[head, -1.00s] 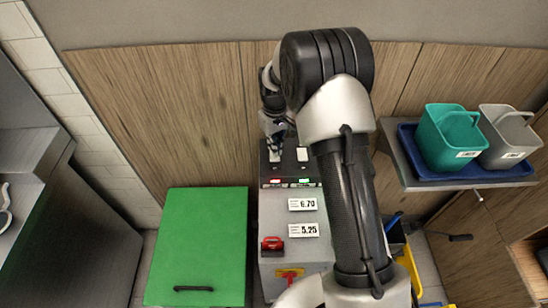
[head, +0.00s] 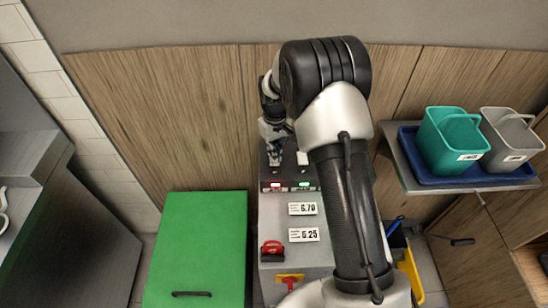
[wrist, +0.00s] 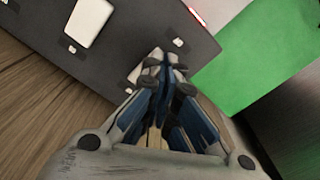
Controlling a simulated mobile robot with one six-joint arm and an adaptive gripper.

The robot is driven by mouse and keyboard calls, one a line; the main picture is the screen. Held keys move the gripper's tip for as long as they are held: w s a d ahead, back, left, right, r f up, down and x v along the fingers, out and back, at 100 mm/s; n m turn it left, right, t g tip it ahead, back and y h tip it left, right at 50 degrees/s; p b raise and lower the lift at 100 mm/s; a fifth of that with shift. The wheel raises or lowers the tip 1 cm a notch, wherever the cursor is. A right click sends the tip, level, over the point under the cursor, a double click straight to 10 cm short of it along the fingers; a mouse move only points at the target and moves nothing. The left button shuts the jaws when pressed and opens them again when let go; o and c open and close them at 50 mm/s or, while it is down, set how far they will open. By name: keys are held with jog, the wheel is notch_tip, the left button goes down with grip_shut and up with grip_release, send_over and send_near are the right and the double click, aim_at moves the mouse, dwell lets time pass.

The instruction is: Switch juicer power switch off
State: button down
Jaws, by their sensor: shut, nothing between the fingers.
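The grey juicer cabinet (head: 296,262) has a black top panel (head: 289,174) with a red-lit display (head: 275,186) on the left and a green-lit one (head: 302,185) on the right. A white switch-like plate (head: 303,157) is on the right of the panel; it also shows in the wrist view (wrist: 88,22). My gripper (head: 274,160) is shut and empty over the left side of the panel. In the wrist view its fingertips (wrist: 167,68) overlap a second white plate (wrist: 138,75), mostly hidden. I cannot tell whether they touch it.
A green box (head: 200,245) stands left of the juicer. A red handle (head: 272,250) and a red knob on a yellow plate (head: 290,280) are on the cabinet's front. Teal (head: 452,140) and grey (head: 510,137) buckets sit on a blue tray at right. A wooden wall is behind.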

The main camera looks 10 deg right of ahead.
jog(key=shift+f+b, duration=0.7)
jog(key=shift+f, duration=0.5)
dwell(1.1)
jog(key=shift+r, duration=0.15)
jog(key=shift+r+p, duration=2.4)
jog(key=shift+r, duration=1)
